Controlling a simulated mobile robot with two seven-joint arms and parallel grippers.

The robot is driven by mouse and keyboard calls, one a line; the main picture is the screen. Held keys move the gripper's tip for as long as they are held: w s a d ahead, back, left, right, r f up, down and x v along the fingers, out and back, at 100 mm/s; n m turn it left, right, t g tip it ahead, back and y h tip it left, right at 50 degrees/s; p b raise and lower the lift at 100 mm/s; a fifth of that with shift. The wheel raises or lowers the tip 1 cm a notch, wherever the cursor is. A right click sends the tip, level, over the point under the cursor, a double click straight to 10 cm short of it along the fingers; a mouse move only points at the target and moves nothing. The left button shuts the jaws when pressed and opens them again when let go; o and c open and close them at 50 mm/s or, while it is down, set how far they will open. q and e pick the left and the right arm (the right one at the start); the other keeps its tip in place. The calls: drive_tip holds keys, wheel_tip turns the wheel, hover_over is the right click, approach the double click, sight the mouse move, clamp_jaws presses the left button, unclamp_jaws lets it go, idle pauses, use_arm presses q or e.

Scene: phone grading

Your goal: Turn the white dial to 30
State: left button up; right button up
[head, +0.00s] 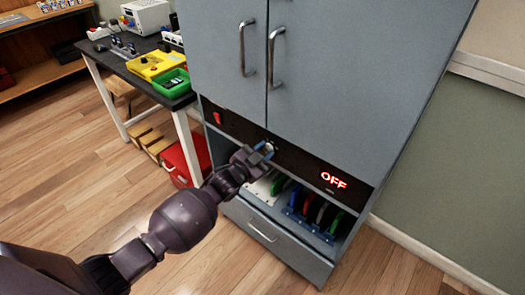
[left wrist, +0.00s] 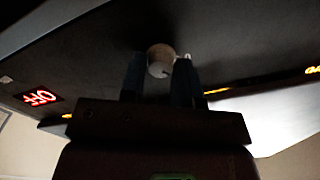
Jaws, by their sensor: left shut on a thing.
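The white dial (left wrist: 160,60) sits on the dark control panel (head: 300,163) of the grey cabinet. In the left wrist view its round face shows between my two fingers. My left gripper (left wrist: 160,75) is shut on the dial, one finger on each side of it. In the head view my left gripper (head: 262,152) reaches the panel from the lower left and mostly hides the dial. A red display (head: 333,180) on the panel reads OFF; it also shows in the left wrist view (left wrist: 40,98). Any number marks around the dial are too dark to read. My right gripper is not in view.
A red switch (head: 217,118) is at the panel's left end. Below the panel an open shelf holds several coloured upright pieces (head: 310,211), above a closed drawer (head: 262,232). Two closed doors with handles (head: 247,48) are above. A black workbench (head: 140,75) stands left.

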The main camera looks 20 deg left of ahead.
use_arm(q)
drive_tip(key=m, duration=0.3)
drive_tip(key=shift+m, duration=0.4)
drive_tip(key=m, duration=0.5)
drive_tip(key=shift+d+f, duration=0.1)
drive_tip(key=shift+f, duration=0.05)
drive_tip(key=shift+m, duration=1.5)
drive_tip(key=o, duration=0.9)
drive_tip(key=shift+s, duration=0.1)
